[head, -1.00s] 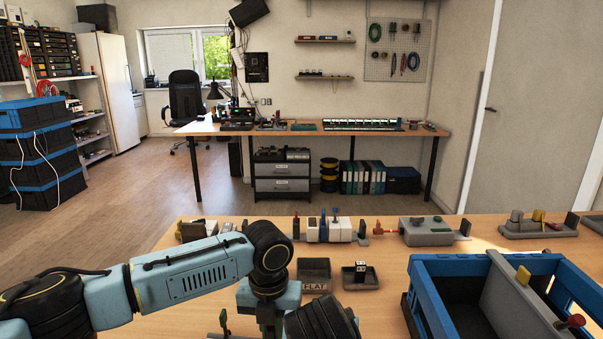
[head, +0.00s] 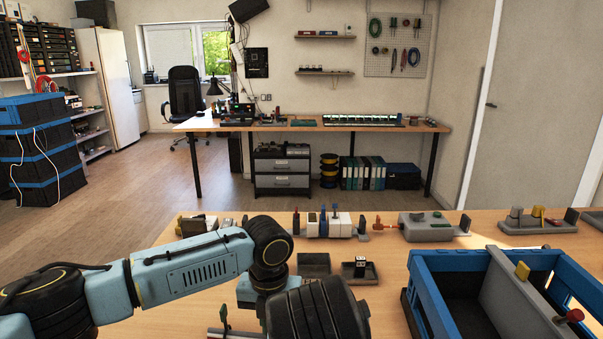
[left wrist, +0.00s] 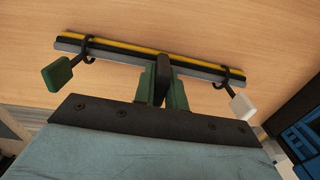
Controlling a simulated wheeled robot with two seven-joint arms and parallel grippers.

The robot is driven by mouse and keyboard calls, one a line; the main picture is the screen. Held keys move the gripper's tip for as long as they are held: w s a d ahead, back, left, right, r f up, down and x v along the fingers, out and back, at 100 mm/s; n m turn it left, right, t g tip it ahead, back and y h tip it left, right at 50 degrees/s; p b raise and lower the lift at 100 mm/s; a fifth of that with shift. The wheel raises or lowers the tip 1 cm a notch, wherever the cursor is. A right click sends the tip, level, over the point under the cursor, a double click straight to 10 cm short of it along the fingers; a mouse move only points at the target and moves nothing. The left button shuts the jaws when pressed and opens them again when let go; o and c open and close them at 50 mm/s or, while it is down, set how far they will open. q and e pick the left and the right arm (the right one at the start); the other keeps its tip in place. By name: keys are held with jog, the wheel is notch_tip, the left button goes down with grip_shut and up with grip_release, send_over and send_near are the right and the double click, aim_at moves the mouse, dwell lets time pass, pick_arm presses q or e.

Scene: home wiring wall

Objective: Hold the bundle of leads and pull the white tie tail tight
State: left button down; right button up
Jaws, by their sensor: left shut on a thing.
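The bundle of leads (left wrist: 205,67), with yellow, black and grey strands, runs across the left wrist view above the wooden table. My left gripper (left wrist: 163,88) is shut on it near its middle, with a green finger on each side. A dark tie loops around each end of the bundle. The left one ends in a green tail (left wrist: 57,75), and the right one in a white tie tail (left wrist: 242,107). The green tail also shows in the head view (head: 223,315), where my left arm hides most of the bundle. My right gripper is not in view.
A blue-rimmed crate (head: 425,300) with a grey divider stands on the right of the table. Small dark trays (head: 360,280) lie left of it. Several fixtures (head: 428,228) line the back of the table. Bare table shows around the trays.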

pick_arm(q)
jog(key=c, duration=1.4)
grip_release()
jog(key=shift+o, duration=0.2)
